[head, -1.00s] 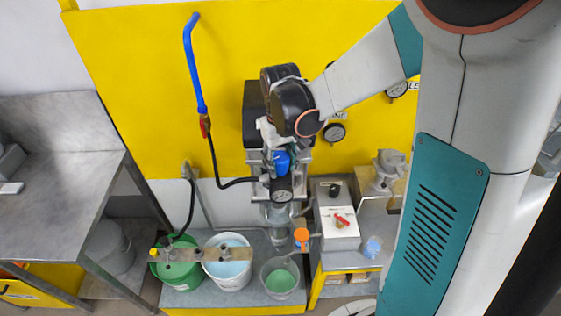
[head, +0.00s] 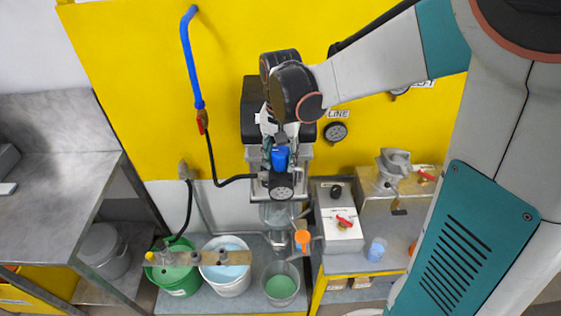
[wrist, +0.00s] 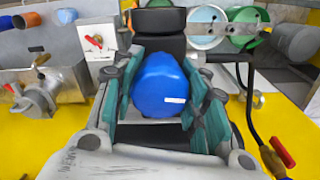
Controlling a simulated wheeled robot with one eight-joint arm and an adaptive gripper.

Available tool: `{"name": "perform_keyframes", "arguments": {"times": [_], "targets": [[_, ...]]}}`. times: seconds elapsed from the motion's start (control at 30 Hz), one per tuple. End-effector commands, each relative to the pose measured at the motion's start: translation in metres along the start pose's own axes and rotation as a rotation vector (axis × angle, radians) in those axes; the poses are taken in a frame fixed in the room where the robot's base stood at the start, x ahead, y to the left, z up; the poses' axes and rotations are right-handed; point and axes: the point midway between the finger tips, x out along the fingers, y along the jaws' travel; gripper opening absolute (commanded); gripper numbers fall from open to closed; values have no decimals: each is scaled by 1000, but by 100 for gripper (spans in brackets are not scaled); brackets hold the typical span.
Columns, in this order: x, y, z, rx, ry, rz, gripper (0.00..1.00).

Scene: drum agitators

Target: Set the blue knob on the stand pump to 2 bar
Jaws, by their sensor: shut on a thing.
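The blue knob (head: 280,157) sits on the stand pump (head: 278,116) at the yellow wall panel, above a small dark round gauge (head: 283,188). The gauge reading is too small to tell. In the wrist view the knob (wrist: 160,86) fills the space between the two teal fingers, with a white mark on its lower right face. My gripper (wrist: 160,100) is shut on the knob, one finger on each side. In the head view my gripper (head: 280,148) comes down to the knob from above, and my wrist hides part of the pump.
Below the pump stand a green bucket (head: 174,281), a white bucket (head: 224,283) and a clear beaker (head: 281,288). A white box with a red valve handle (head: 345,222) stands to the right. A blue pipe (head: 191,60) and black hose (head: 212,165) are on the left.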

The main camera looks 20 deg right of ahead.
Motion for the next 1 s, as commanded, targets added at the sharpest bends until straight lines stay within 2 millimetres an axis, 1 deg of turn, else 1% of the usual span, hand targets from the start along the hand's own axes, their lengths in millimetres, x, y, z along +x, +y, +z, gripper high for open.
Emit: {"name": "perform_keyframes", "arguments": {"times": [0.03, 0.23, 0.5, 0.7, 1.0], "targets": [[3, 0, 1, 41, 0, 0, 16], [2, 0, 0, 195, 0, 0, 16], [1, 0, 0, 330, 0, 0, 16], [1, 0, 0, 377, 0, 0, 16], [0, 0, 0, 389, 0, 0, 16]]}}
